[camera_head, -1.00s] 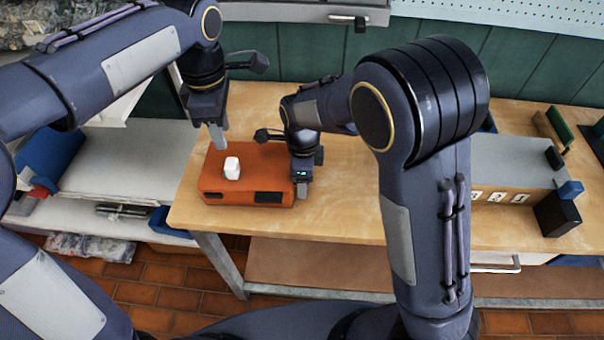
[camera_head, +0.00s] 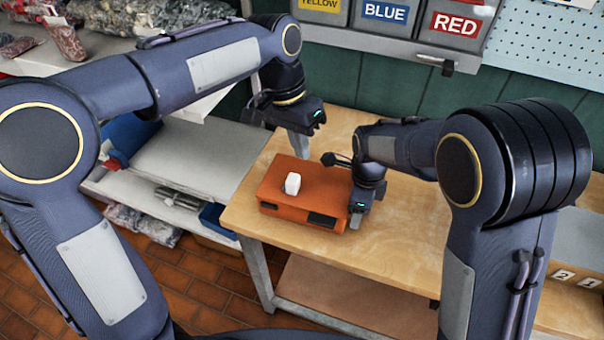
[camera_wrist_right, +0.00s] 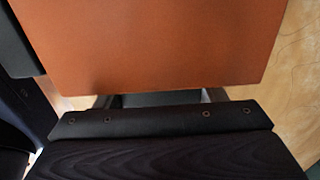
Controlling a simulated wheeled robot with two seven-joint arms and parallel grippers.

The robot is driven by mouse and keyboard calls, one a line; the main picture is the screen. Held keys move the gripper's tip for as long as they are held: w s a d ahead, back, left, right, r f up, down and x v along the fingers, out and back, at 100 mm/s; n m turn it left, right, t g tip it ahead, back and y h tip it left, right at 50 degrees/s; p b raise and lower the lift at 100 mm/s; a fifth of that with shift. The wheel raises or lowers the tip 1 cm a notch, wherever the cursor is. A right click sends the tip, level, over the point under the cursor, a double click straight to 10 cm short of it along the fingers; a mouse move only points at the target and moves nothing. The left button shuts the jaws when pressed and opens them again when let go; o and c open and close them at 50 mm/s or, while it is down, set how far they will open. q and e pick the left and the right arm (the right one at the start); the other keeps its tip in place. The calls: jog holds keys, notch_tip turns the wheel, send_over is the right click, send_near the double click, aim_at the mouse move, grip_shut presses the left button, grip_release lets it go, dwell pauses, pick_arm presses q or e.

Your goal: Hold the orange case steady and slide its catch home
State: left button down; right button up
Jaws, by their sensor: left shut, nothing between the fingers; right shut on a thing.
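The orange case (camera_head: 325,193) lies flat on the wooden workbench, with a white block (camera_head: 292,184) on its top and dark patches on its front face. My right gripper (camera_head: 356,216) is shut on the case's right end. The case also fills the upper part of the right wrist view (camera_wrist_right: 150,45), close against the gripper; the fingertips are mostly hidden there. My left gripper (camera_head: 300,152) is shut and empty, pointing down behind the case's back edge in the head view. I cannot tell whether it touches the case. I cannot make out the catch with certainty.
The wooden bench top (camera_head: 410,245) is clear in front and to the right of the case. A grey shelf (camera_head: 190,158) with a blue bin stands to the left. Labelled bins (camera_head: 385,22) hang on the back wall. A grey numbered box (camera_head: 580,250) sits at the right.

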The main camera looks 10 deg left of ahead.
pick_arm(q)
jog(key=m, duration=0.4)
jog(key=m+h, duration=0.1)
jog(key=m, duration=0.4)
jog(key=d+m, duration=0.1)
jog(key=m, duration=0.4)
jog(key=shift+r, duration=0.25)
jog(key=shift+f, duration=0.1)
send_over(302, 192)
jog(key=d, duration=0.4)
jog(key=f, duration=0.6)
jog(key=s+f, duration=0.1)
jog(key=f, duration=0.2)
jog(key=shift+f, duration=0.3)
jog(key=a, duration=0.2)
jog(key=shift+w+a+r, duration=0.15)
jog(key=shift+w+a, duration=0.2)
jog(key=shift+w, duration=0.05)
jog(key=shift+w+a, duration=0.15)
jog(key=shift+a, duration=0.5)
